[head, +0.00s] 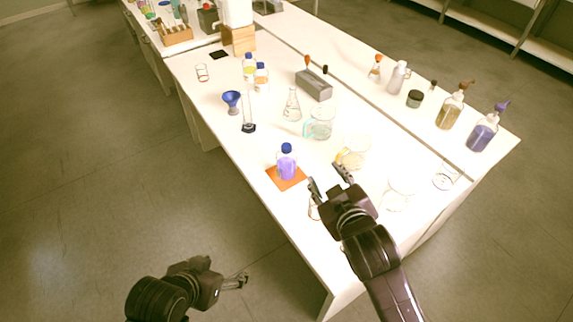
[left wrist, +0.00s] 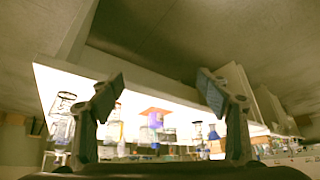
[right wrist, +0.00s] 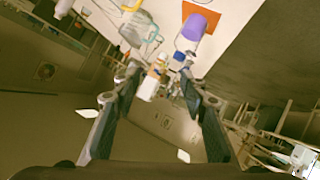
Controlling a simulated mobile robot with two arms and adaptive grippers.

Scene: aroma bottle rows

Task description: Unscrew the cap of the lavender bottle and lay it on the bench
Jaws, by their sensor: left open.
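The lavender bottle (head: 287,164) stands upright on an orange mat (head: 271,174) near the bench's front edge, its blue cap (head: 286,147) on. The bottle also shows in the left wrist view (left wrist: 155,119) and the right wrist view (right wrist: 195,25), with the blue cap (right wrist: 179,57) seen there. My right gripper (head: 326,174) is open and empty above the bench, to the right of the bottle and apart from it. My left gripper (head: 243,280) is open and empty, away from the bench, in front of its near edge and lower left of the bottle.
A glass jar (head: 319,123), a jar with yellow contents (head: 353,153) and a flask (head: 292,106) stand behind the bottle. A blue funnel (head: 232,98) is to its left. Pump bottles (head: 450,112) line the back right. Bare bench lies left of the mat.

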